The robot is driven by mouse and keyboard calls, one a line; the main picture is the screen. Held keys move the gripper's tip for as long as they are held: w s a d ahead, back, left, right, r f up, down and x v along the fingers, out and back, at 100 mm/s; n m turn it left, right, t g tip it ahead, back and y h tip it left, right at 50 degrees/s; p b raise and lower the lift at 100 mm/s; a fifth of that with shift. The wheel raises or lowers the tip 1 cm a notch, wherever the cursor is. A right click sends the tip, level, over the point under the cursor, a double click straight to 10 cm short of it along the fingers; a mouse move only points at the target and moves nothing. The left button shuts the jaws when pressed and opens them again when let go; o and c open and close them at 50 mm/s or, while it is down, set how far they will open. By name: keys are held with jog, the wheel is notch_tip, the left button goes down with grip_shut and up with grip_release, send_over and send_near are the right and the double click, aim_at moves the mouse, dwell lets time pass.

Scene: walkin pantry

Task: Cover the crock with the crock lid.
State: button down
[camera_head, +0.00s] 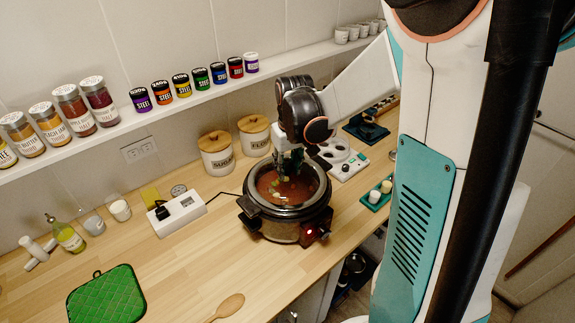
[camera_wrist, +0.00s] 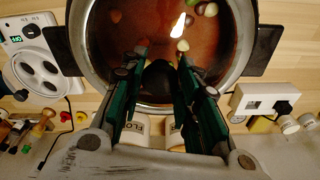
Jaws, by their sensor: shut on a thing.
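The crock (camera_head: 283,229) is a round slow cooker with dark side handles, full of reddish-brown stew with vegetable pieces, standing on the wooden counter. My gripper (camera_head: 290,170) points down over its mouth. In the wrist view, my gripper (camera_wrist: 160,70) is shut on a dark knob, which looks like that of the clear crock lid (camera_wrist: 160,82). The stew shows through the glass, with a bright reflection on it. The lid is over the crock's mouth; I cannot tell whether it rests on the rim or hangs just above.
Sugar and flour canisters (camera_head: 216,153) stand behind the crock. A white socket block (camera_head: 178,214) is to its left, and a white burner plate (camera_head: 343,159) to its right. A green potholder (camera_head: 106,295) and wooden spoon (camera_head: 228,306) lie in front left. A spice shelf (camera_head: 200,97) runs above.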

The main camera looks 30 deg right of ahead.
jog(key=shift+f, duration=0.2)
jog(key=c, duration=1.1)
grip_release()
jog(key=shift+r, duration=0.15)
jog(key=r, duration=0.4)
jog(key=s+r, duration=0.1)
jog(key=r, duration=0.6)
jog(key=shift+s+r, duration=0.25)
jog(key=shift+r, duration=0.1)
jog(key=shift+s, duration=0.1)
jog(key=s+a+f+t+b, duration=0.2)
jog(key=s+a+f+b, duration=0.1)
jog(key=s, duration=0.2)
jog(key=s+a+f+t+b, duration=0.2)
jog(key=s+a+f+b, duration=0.1)
jog(key=s+a+b, duration=0.1)
jog(key=s+a+f+t+b, duration=0.1)
jog(key=s+a+f+b, duration=0.2)
jog(key=s, duration=0.3)
jog(key=shift+s+a+n+t, duration=0.2)
jog(key=shift+a+n+t, duration=0.2)
jog(key=shift+a, duration=0.05)
